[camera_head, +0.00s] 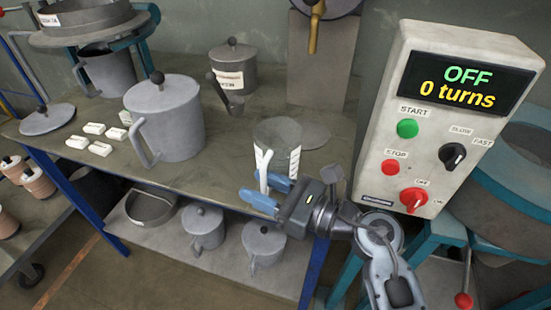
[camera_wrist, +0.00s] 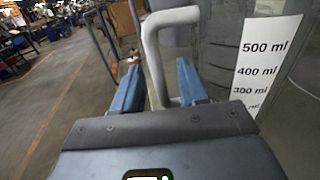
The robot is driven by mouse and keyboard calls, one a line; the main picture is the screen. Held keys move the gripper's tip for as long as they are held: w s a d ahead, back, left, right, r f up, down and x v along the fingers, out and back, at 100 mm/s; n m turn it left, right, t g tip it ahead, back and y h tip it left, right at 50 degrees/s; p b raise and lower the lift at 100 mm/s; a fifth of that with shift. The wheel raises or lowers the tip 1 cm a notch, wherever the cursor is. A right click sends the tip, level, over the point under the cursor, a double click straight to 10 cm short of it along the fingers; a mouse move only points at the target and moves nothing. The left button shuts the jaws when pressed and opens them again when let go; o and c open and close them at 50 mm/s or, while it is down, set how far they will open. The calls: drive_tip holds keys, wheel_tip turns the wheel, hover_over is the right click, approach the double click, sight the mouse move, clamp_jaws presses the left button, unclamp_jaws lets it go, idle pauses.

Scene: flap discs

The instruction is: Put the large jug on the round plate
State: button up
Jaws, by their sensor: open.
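A clear measuring jug with a white scale strip (camera_head: 278,134) stands upright on the table, left of my gripper's wrist. A larger grey lidded jug (camera_head: 177,120) stands further left; I cannot tell for certain which is the large jug. A flat round grey plate (camera_head: 320,133) lies on the table just behind and right of the measuring jug, which partly hides it. My gripper (camera_head: 262,190) is open at the measuring jug's handle. In the wrist view the pale handle (camera_wrist: 155,62) stands between the two blue fingers (camera_wrist: 160,88), with gaps beside it.
Several white blocks (camera_head: 92,137) and a knobbed lid (camera_head: 47,118) lie at the table's left. A grey lidded pot with a label (camera_head: 233,66) stands behind. A control box (camera_head: 440,130) reading OFF, 0 turns, rises close to the right of my arm. Lidded jugs (camera_head: 203,227) sit on the lower shelf.

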drive_tip(key=shift+w+a, duration=0.4)
drive_tip(key=shift+a, duration=0.2)
drive_tip(key=shift+c, duration=0.2)
clamp_jaws()
